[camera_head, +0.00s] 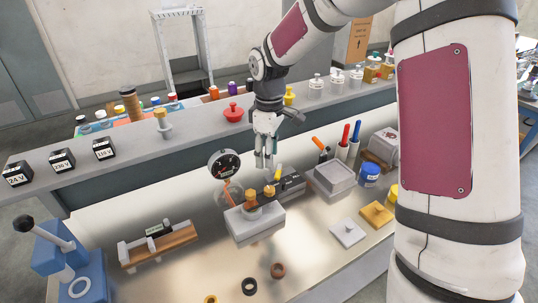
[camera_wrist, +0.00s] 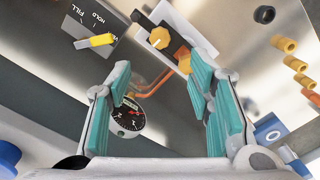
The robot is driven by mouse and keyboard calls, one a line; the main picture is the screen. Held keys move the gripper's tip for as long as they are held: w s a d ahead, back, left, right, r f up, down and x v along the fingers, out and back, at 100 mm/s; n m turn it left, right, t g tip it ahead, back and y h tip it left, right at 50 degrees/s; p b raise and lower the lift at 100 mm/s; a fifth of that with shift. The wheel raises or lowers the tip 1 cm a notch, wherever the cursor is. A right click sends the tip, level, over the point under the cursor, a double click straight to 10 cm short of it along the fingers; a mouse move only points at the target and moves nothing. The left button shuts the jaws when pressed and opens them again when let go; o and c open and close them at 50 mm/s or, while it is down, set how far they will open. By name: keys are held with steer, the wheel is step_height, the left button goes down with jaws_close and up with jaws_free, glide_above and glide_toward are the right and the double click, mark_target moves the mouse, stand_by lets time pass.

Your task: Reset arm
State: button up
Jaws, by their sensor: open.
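My gripper (camera_head: 265,155) hangs from my white arm above the bench, fingers down. In the wrist view, the teal-padded fingers (camera_wrist: 158,78) stand apart with nothing between the pads. In the head view, the gripper is above and behind a grey block with orange-yellow knobs (camera_head: 264,222), near a round gauge (camera_head: 224,163). The wrist view shows the gauge (camera_wrist: 127,118) beyond the left finger and a knob (camera_wrist: 157,38) above the gap. A dark box with a yellow lever (camera_wrist: 97,41), marked FILL and HOLD, is at upper left.
A raised shelf (camera_head: 190,133) runs behind the work surface, with a red knob (camera_head: 233,112) and voltage-marked blocks (camera_head: 62,160). A blue press (camera_head: 62,252) stands at left. A grey lidded box (camera_head: 334,177) and blue jar (camera_head: 369,175) are at right. Small rings (camera_head: 278,270) lie in front.

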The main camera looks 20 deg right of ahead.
steer(key=s+r+m+t+h, duration=0.1)
steer(key=s+r+m+t, duration=0.3)
steer(key=s+r, duration=1.05)
steer(key=s+r+m+t+y, duration=0.1)
steer(key=s+r+m, duration=0.2)
steer(key=s, duration=1)
steer(key=m, duration=0.3)
steer(key=shift+t, duration=0.3)
